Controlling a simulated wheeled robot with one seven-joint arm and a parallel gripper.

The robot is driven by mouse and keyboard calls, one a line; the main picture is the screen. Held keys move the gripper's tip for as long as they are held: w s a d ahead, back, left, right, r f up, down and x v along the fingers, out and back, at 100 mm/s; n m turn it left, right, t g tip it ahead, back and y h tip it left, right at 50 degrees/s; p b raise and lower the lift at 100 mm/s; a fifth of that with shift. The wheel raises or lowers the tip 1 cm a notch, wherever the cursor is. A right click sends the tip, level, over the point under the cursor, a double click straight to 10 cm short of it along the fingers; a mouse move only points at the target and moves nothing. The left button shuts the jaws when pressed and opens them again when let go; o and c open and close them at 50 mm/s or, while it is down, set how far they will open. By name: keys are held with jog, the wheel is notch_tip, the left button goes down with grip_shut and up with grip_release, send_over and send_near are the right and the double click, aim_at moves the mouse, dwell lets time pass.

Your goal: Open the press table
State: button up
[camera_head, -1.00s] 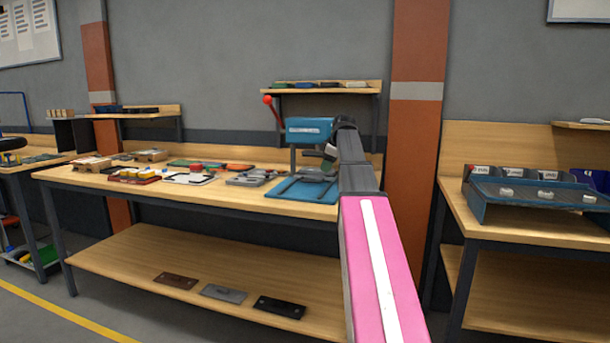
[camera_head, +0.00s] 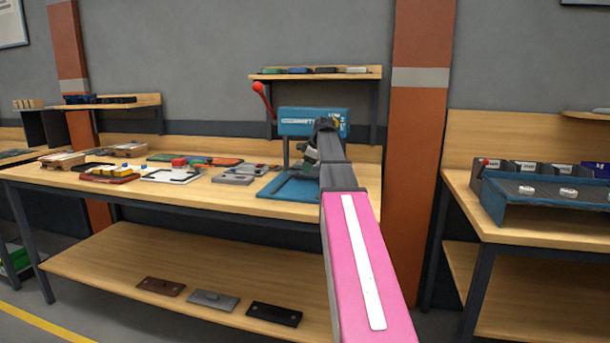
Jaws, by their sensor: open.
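The press stands at the right end of the wooden workbench. Its blue head (camera_head: 300,122) is raised on a dark post, and a lever with a red knob (camera_head: 257,87) sticks up at its left. Its blue base table (camera_head: 284,190) lies flat on the bench below the head. My arm reaches from the bottom right up to the press, and my gripper (camera_head: 309,152) is beside and just below the head, above the right part of the base. My arm hides the right side of the base. The fingers are small and partly hidden; I see nothing held.
Left of the press, the bench (camera_head: 215,208) holds grey fixtures, a white board and trays of small parts. Several plates (camera_head: 214,299) lie on the lower shelf. A rust-red pillar (camera_head: 420,140) and a second bench with a blue tray (camera_head: 545,209) stand to the right.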

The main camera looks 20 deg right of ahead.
aim_at(305, 177)
jog(key=shift+x, duration=2.15)
grip_shut()
